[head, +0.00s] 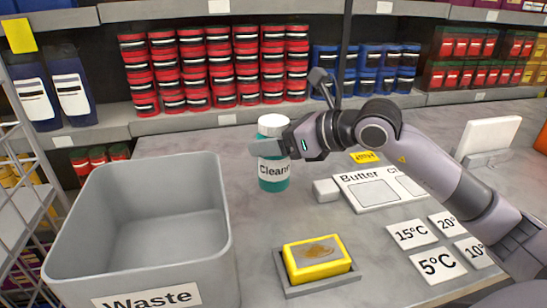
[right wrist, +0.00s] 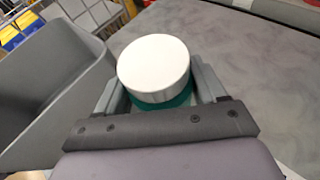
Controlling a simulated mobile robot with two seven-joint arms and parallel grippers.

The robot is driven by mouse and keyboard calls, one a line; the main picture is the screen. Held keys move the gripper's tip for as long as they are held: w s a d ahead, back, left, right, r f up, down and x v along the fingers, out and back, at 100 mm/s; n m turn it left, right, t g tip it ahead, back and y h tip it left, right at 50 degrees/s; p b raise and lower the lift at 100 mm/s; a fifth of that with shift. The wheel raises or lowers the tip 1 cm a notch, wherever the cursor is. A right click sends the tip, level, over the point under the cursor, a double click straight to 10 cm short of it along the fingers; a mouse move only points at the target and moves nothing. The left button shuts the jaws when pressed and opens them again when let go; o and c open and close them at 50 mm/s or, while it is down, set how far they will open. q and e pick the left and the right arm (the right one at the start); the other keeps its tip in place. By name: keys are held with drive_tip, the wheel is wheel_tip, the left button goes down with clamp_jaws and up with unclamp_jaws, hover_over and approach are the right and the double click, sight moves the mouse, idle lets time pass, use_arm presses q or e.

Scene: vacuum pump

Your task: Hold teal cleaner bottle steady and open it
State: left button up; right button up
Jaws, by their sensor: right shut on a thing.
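The teal cleaner bottle (head: 272,183) stands upright on the grey table in the head view, with a white label and a white cap (head: 272,125). In the right wrist view the white cap (right wrist: 153,64) sits on the bottle, with a teal band (right wrist: 163,101) below it. My right gripper (head: 268,149) is shut on the bottle just below the cap, with a finger on each side, as the right wrist view (right wrist: 155,88) also shows. The lower part of the bottle is hidden in the wrist view. My left gripper is not in view.
A grey waste bin (head: 215,215) stands left of the bottle. A yellow sponge (head: 317,258) lies in a grey tray (head: 341,280) in front. A butter board (head: 408,194) and temperature cards (head: 436,265) lie to the right. Shelves of red cans (head: 213,70) stand behind.

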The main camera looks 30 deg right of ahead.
wheel_tip(320, 180, up, 14)
drive_tip(key=p, duration=0.1)
drive_tip(key=shift+r, duration=0.2)
idle(0.3)
drive_tip(key=o, duration=0.3)
drive_tip(key=c, duration=0.5)
drive_tip(key=shift+c, duration=0.2)
drive_tip(key=shift+s, duration=0.1)
